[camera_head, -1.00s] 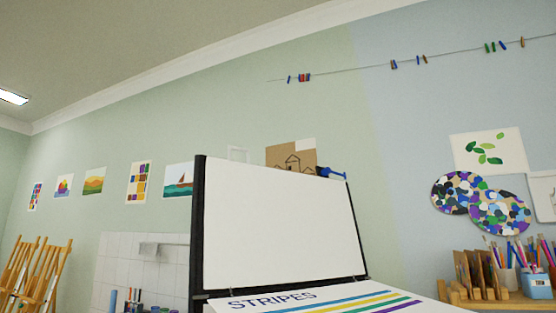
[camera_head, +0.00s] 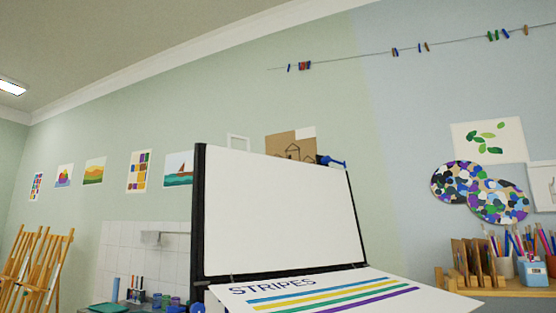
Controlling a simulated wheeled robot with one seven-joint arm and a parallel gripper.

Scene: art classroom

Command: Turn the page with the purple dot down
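A large flip-over book or pad stands in front of me in the head view. Its upper blank white page (camera_head: 280,215) leans upright in a black frame (camera_head: 198,215). Below a dark hinge line, a lower page (camera_head: 440,297) tilts toward me. It reads "STRIPES" and carries blue, yellow, green and purple stripes. Its lower part is cut off by the picture's bottom edge. I see no purple dot on either visible page. My gripper is not in view.
A blue object (camera_head: 330,161) shows at the upper page's top right corner. Wooden easels (camera_head: 38,268) stand at the left. A wooden shelf (camera_head: 500,290) with brushes and a blue container (camera_head: 536,273) is at the right. Pictures hang on the wall behind.

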